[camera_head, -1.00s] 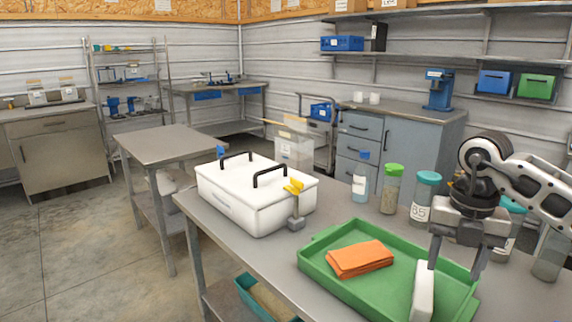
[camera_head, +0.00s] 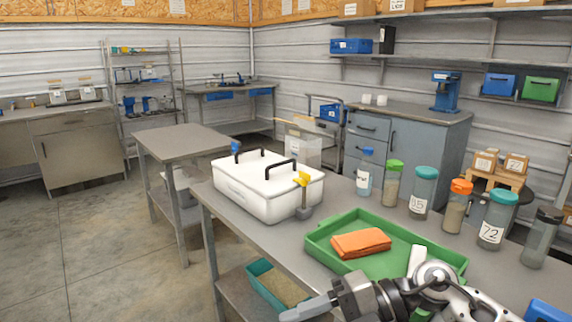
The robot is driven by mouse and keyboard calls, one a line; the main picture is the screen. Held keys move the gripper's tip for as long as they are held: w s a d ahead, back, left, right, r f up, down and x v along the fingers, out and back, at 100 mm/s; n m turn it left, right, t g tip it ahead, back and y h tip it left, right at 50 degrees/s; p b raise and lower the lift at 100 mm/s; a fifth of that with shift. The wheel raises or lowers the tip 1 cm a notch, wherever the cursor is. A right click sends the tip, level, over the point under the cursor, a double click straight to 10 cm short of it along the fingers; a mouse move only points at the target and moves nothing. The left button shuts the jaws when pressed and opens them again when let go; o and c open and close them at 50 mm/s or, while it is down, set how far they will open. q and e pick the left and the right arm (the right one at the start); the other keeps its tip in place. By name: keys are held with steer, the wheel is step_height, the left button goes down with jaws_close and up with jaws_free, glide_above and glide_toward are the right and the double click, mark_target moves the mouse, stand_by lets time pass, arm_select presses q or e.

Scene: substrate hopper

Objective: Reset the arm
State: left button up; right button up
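My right arm (camera_head: 430,285) comes in from the lower right and lies low across the front of the table, over the near side of the green tray. Its gripper (camera_head: 306,309) points left at the bottom edge of the view, in front of the table edge. I see the fingers from the side, so I cannot tell whether they are open or shut. No held object shows. A white object (camera_head: 416,260) lies in the green tray (camera_head: 322,250), partly hidden by my arm. My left gripper is not in view.
Several lidded jars (camera_head: 425,190) line the table's back. A teal bin (camera_head: 275,287) sits below.

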step_height(320, 180, up, 3)
steer(key=s+a+m+t+y, duration=0.1)
steer(key=a+m+t+y, duration=0.1)
steer(key=a+m+y, duration=0.15)
steer(key=d+f+m+t+h+p, duration=0.1)
steer(key=d+f+m+t+h, duration=0.6)
steer(key=m, duration=0.6)
steer(key=d+f+m+t+h+p, duration=0.1)
steer(key=d+f+m+t+h, duration=0.35)
steer(key=m+t, duration=0.6)
steer(key=s+d+f+m+g+h, duration=0.2)
steer(key=s+f+m+g, duration=0.3)
steer(key=s+f, duration=0.3)
steer(key=shift+s+d+f+g+h, duration=0.35)
steer(key=shift+f+g+h, duration=0.15)
steer(key=shift+f+g, duration=0.4)
